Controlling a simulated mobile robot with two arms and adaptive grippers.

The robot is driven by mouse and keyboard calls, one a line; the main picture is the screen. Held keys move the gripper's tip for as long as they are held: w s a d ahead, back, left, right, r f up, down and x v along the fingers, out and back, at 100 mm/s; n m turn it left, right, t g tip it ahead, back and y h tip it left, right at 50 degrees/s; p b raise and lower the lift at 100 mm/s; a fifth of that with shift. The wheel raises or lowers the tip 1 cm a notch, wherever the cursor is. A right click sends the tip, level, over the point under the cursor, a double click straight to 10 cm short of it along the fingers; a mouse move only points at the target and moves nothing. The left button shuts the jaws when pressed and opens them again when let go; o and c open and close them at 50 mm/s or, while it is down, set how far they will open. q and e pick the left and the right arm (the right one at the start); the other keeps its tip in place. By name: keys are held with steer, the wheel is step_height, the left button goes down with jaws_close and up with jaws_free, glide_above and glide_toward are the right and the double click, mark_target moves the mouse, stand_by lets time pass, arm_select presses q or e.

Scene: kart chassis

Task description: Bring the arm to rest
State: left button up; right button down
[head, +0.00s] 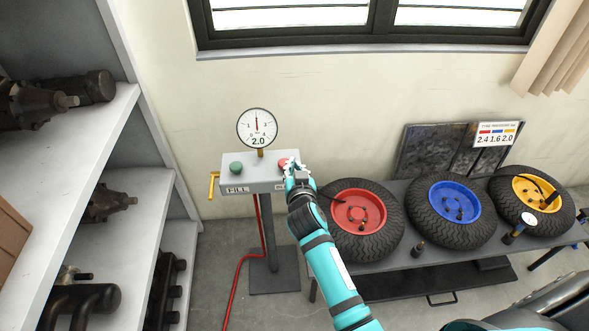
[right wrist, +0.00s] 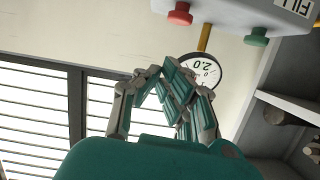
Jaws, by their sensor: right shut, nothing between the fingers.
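My right arm reaches up from the bottom of the head view. Its right gripper (head: 291,165) is at the right end of the grey fill station (head: 262,186), beside the red button (head: 283,162), which it partly covers. The fingers are shut with nothing between them. In the right wrist view the closed fingertips (right wrist: 166,72) appear apart from the red button (right wrist: 180,14). The green button (head: 236,168) is on the station's left side. The gauge (head: 257,128) above it reads 2.0. My left gripper is in neither view.
Wheels with red (head: 359,212), blue (head: 445,196) and yellow (head: 535,193) rims lie on a dark bench to the right. A small gauge tool (head: 521,226) is by the yellow wheel. Shelves with dark metal parts (head: 110,205) stand left. A red hose (head: 238,275) runs to the floor.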

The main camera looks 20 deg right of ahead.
steer(key=s+a+f+n+g+y, duration=0.1)
steer(key=s+f+g, duration=0.1)
steer(key=s+f, duration=0.65)
steer(key=s+a+f+n+g+y, duration=0.1)
steer(key=s+f+n+g, duration=0.2)
steer(key=f, duration=1.1)
steer(key=s+a+f+g+y, duration=0.1)
steer(key=s+f+g, duration=0.1)
steer(key=s+f, duration=0.75)
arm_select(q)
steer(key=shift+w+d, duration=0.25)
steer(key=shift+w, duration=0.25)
arm_select(e)
steer(key=s+d+f+g, duration=0.2)
steer(key=s+f, duration=0.3)
steer(key=s, duration=0.5)
steer(key=s+d+f+n+g, duration=0.1)
steer(key=s+f, duration=0.4)
steer(key=s, duration=0.6)
steer(key=s+d+f+n+g, duration=0.1)
steer(key=s+d+f+g, duration=0.1)
steer(key=s+f, duration=0.4)
steer(key=s+g, duration=0.1)
steer(key=s, duration=0.3)
steer(key=shift+s+d+y, duration=0.3)
steer(key=shift+d, duration=0.1)
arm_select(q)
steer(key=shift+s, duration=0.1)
arm_select(e)
steer(key=shift+s, duration=0.1)
